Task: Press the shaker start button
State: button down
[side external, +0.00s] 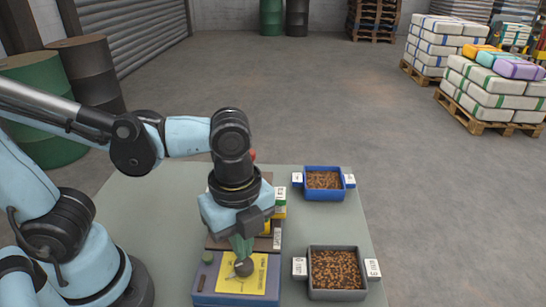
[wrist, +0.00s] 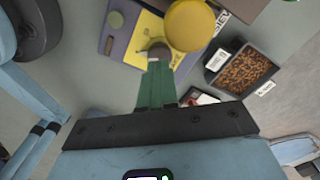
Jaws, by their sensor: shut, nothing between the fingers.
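A blue-grey control box (side external: 203,285) with a yellow panel (side external: 255,285) stands at the front of the table; it also shows in the wrist view (wrist: 110,42). A round green button (side external: 208,257) sits at its left rear corner, and in the wrist view it appears near the top (wrist: 116,19). A round grey knob (side external: 244,268) is on the yellow panel. My gripper (side external: 243,258) points down with its green fingers shut and empty. Its fingertips are at the knob, right of the green button; I cannot tell whether they touch it. Which control is the shaker start is not readable.
A grey bin of brown pellets (side external: 309,283) stands right of the box, and a blue bin (side external: 323,198) stands farther back. A yellow disc (wrist: 190,25) is beside the knob in the wrist view. Drums (side external: 85,75) and sack-laden pallets (side external: 485,125) stand beyond the table (side external: 160,190).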

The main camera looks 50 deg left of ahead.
jog(key=shift+s+a+r+n, duration=0.1)
jog(key=shift+a+r+n, duration=0.05)
jog(key=shift+a+n, duration=0.3)
jog(key=s+a+r+n+g+h, duration=0.2)
jog(key=a+n+h, duration=0.1)
jog(key=n, duration=0.1)
notch_tip(320, 180, up, 5)
jog(key=n+t+h, duration=0.1)
jog(key=n+h, duration=0.3)
jog(key=n, duration=0.1)
send_over(207, 253)
jog(key=shift+f, duration=0.15)
jog(key=shift+f, duration=0.1)
jog(key=shift+f, duration=4.3)
jog(key=shift+f, duration=0.1)
jog(key=shift+f, duration=0.35)
